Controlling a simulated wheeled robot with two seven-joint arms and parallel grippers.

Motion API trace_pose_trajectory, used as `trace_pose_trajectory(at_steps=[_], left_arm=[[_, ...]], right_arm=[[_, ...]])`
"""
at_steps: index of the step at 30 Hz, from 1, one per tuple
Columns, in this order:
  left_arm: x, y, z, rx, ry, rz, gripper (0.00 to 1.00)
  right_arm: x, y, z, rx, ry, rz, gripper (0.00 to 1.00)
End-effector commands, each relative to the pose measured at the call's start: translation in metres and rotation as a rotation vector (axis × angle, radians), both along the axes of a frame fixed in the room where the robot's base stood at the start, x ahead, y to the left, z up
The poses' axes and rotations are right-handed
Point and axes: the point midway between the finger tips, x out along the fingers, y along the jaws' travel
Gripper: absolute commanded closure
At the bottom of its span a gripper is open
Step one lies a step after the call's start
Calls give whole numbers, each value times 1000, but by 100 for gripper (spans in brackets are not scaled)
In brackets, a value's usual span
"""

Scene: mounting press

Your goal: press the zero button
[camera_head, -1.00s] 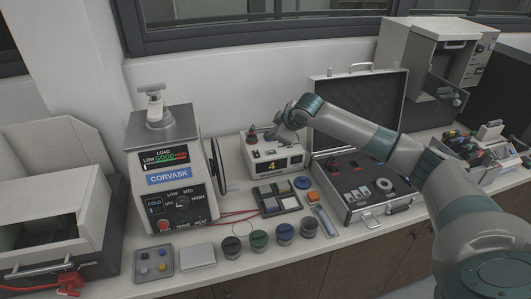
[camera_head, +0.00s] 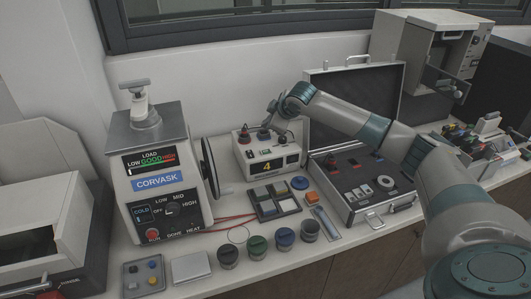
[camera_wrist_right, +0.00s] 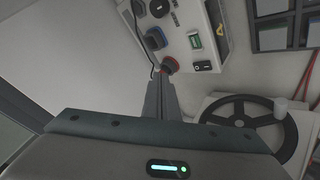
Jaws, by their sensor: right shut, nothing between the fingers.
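A small white instrument box (camera_head: 277,163) with a display reading 4 stands against the back wall. It has a red knob or plug on its top and small controls on its front. My right gripper (camera_head: 272,122) is over the back of the box in the head view. In the right wrist view my shut, empty fingers (camera_wrist_right: 162,78) point at the box (camera_wrist_right: 215,20), with the tips close to a red plug (camera_wrist_right: 171,65). I cannot tell whether they touch. A green switch (camera_wrist_right: 194,42) and a black control (camera_wrist_right: 203,66) sit nearby. I cannot make out a zero label.
The Corvask press (camera_head: 156,180) stands left of the box, its handwheel (camera_wrist_right: 245,125) close to my fingers in the wrist view. An open case (camera_head: 352,215) is to the right. A swatch tray (camera_head: 268,217) and several dark pots (camera_head: 257,247) are in front.

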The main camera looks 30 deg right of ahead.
Motion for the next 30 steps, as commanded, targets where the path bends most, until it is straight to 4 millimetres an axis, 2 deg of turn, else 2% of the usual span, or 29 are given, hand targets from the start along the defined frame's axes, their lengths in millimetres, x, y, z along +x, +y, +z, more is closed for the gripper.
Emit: trace_pose_trajectory(at_steps=[5, 20, 30], left_arm=[[9, -1, -16, -2, -12, 0, 55], [2, 0, -71, -1, -3, 0, 55], [2, 0, -72, -1, -3, 0, 55]], right_arm=[[0, 0, -15, 0, 0, 0, 100], [0, 0, -62, -1, -1, -1, 100], [0, 0, -82, 0, 0, 0, 100]])
